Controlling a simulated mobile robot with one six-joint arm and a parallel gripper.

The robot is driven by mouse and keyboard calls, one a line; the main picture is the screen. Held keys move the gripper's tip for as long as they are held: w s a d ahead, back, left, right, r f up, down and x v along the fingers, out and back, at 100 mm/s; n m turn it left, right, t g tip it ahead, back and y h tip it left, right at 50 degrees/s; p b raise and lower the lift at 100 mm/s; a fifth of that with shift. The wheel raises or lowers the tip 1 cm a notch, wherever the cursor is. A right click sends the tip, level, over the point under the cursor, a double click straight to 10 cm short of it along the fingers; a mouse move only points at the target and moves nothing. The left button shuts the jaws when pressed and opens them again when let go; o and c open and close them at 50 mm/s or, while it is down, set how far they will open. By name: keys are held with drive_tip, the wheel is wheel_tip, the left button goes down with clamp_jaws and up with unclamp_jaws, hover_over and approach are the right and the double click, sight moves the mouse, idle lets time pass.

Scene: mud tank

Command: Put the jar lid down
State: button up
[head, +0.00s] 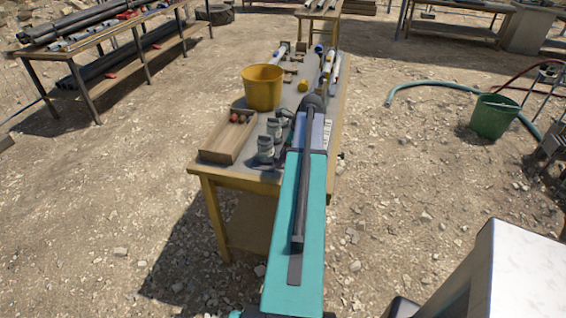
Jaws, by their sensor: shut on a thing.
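My arm reaches forward over the workbench (222,178), and its links hide much of the bench's right side. My gripper (286,130) shows only as small dark parts at the arm's left edge, just right of the jars. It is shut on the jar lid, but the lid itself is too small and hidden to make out. A grey jar (265,149) stands upright near the bench's front edge, with a second jar (274,129) just behind it. Both have dark tops.
A wooden tray (221,146) with small reddish balls lies left of the jars. A yellow bucket (262,89) stands behind it. A small yellow ball (303,86) and several tubes (328,62) are farther back. Open gravel surrounds the bench.

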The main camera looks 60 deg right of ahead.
drive_tip(key=shift+f+p, duration=0.65)
drive_tip(key=shift+f, duration=1.05)
drive_tip(key=shift+f, duration=0.45)
drive_tip(key=o, duration=1)
drive_tip(key=shift+r, duration=0.15)
drive_tip(key=shift+r, duration=0.35)
drive_tip(key=shift+b+v, duration=1.6)
drive_tip(key=shift+v, duration=4.35)
drive_tip(key=shift+a, duration=0.1)
